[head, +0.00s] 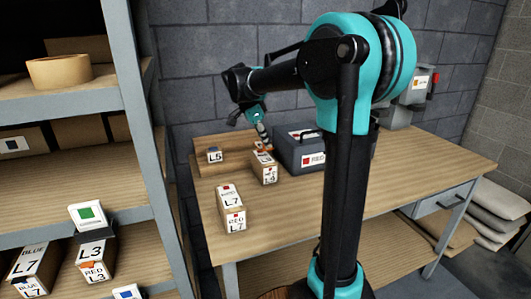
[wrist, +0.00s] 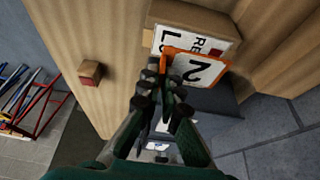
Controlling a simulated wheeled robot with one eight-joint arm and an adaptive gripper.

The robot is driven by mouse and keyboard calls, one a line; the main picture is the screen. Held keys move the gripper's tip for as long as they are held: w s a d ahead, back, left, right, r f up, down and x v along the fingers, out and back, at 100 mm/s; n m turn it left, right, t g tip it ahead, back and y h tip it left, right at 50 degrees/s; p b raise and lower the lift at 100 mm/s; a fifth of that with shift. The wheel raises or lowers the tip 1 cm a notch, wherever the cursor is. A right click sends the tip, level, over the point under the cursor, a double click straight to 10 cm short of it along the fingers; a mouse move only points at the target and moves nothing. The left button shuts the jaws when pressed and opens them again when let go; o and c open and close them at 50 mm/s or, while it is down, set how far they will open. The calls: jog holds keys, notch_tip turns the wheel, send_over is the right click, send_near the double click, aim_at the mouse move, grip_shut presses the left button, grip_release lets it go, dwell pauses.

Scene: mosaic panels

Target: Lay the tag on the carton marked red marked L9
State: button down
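The tag (wrist: 195,68) is a white card with an orange border and a large "2" in the wrist view. Its near edge is between the fingertips of my gripper (wrist: 165,78), which is shut on it. The tag overlaps the label of a tan carton (wrist: 185,17), where part of "RED" and an "L" show; the number is covered. I cannot tell whether tag and carton touch. In the head view my gripper (head: 263,138) is just above the carton marked L9 (head: 266,175), with a bit of orange at its tip.
A carton marked red L7 (head: 232,215) stands nearer on the bench (head: 300,193). A small L5 item (head: 214,156) stands back left, and a grey box (head: 297,152) is close right of the L9 carton. Shelves with cartons (head: 92,262) fill the left side.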

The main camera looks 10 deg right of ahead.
aim_at(266, 150)
jog(key=shift+f, duration=2.15)
jog(key=c, duration=1.7)
grip_release()
jog(key=shift+f, duration=0.1)
jog(key=v, duration=1.2)
jog(key=shift+d, duration=0.1)
